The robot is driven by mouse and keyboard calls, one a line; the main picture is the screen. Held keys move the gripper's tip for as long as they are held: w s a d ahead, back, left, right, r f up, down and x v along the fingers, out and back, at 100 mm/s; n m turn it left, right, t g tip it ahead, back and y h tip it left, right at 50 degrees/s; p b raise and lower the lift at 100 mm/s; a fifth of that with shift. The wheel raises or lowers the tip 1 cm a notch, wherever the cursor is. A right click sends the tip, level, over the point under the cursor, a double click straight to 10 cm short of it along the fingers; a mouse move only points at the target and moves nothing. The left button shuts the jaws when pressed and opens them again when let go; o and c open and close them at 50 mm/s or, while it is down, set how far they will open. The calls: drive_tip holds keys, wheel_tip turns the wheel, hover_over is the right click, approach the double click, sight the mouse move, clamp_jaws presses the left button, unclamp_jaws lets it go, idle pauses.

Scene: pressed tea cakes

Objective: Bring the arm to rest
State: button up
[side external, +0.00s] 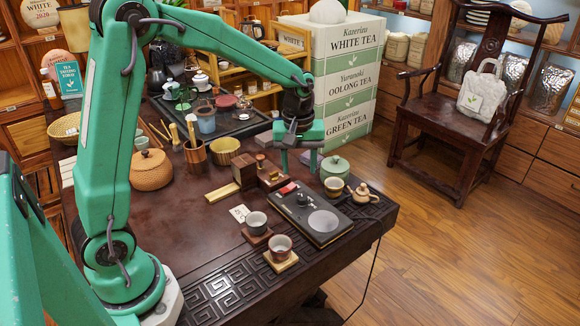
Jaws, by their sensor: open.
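My gripper (299,161) points down at the end of my green arm, above the back right part of the dark wooden table (190,228). Its two green fingers are apart, and I see nothing held between them. Small dark brown wooden blocks or boxes (245,170) stand on the table just below and left of the fingers. A green lidded pot (334,168) stands just right of the fingers. I cannot tell whether the fingers touch anything. No pressed tea cake is clear enough to identify.
A black device with a round grey plate (323,221), a small clay teapot (363,193) and two cups (257,222) stand near the front right. A round woven pot (151,169) stands at the left. A dark tray (218,118) holds teaware behind. The front left tabletop is clear.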

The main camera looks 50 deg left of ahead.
drive_tip(key=s+r+m+t, duration=0.1)
drive_tip(key=s+r+m, duration=0.2)
drive_tip(key=s, duration=0.4)
drive_tip(key=s+d+r+m+t, duration=0.1)
drive_tip(key=s+r+m+t, duration=0.1)
drive_tip(key=s+r+m, duration=0.2)
drive_tip(key=s+d+r+m+t, duration=0.1)
drive_tip(key=s+r+m+t, duration=0.1)
drive_tip(key=s, duration=0.7)
wheel_tip(320, 180, up, 2)
drive_tip(key=shift+s+m, duration=0.35)
drive_tip(key=shift+m, duration=0.35)
